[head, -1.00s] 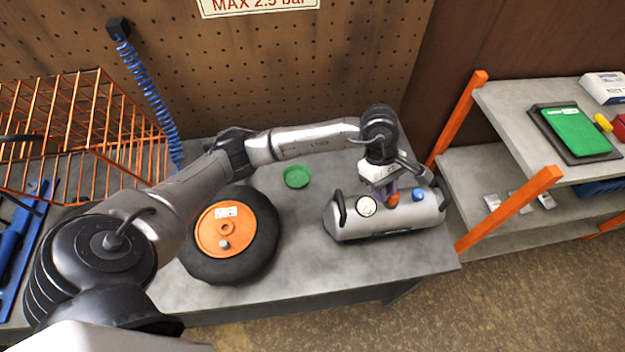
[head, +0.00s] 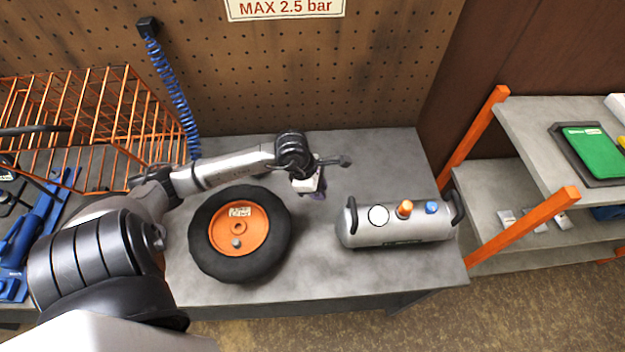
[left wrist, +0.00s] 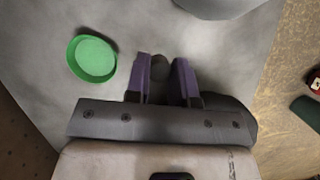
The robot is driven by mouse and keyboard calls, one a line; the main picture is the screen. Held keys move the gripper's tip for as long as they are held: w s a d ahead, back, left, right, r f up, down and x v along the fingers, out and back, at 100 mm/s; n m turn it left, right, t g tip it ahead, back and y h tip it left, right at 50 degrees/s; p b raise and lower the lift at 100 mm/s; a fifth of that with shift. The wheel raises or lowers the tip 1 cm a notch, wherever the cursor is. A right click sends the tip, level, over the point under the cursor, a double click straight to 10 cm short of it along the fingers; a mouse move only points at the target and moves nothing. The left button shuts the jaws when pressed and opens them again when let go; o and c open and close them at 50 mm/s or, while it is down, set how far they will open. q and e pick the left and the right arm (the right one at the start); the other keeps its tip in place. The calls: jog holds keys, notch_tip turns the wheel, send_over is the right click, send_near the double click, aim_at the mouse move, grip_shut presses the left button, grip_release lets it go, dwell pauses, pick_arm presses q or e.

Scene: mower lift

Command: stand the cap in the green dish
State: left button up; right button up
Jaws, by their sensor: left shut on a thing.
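The green dish (left wrist: 92,58) lies on the bench, left of my fingers in the left wrist view. In the head view my left arm hides it. My left gripper (head: 317,194) is above the bench between the wheel and the silver tank, its fingers pointing down. In the left wrist view its purple fingers (left wrist: 163,78) are shut on a small dark grey round thing, which I take to be the cap (left wrist: 158,63). The fingers hide part of it. The gripper is beside the dish, not over it. My right gripper is not in view.
A black tyre with an orange hub (head: 240,235) lies left of the gripper. The silver tank (head: 400,232), with orange and blue knobs, stands right. An orange wire basket (head: 90,130) is at the left back. Bare bench (head: 310,265) lies between wheel and tank.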

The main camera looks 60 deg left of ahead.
pick_arm(q)
jog(key=shift+s+a+r, duration=0.1)
jog(key=shift+s+a, duration=0.05)
jog(key=shift+s, duration=0.1)
jog(key=shift+n, duration=0.3)
jog(key=w+a+f, duration=0.1)
jog(key=a+f, duration=0.1)
jog(key=a, duration=0.1)
jog(key=w+a+f, duration=0.1)
jog(key=a+f, duration=0.1)
jog(key=a, duration=0.2)
jog(key=w+a+f, duration=0.2)
jog(key=a, duration=0.1)
jog(key=shift+a+f+b, duration=0.35)
jog(key=shift+a+f, duration=0.05)
jog(key=shift+f, duration=2.05)
jog(key=shift+a+f, duration=0.1)
jog(key=shift+f, duration=0.05)
jog(key=o, duration=0.9)
jog(key=shift+v, duration=3.9)
jog(key=shift+w, duration=0.1)
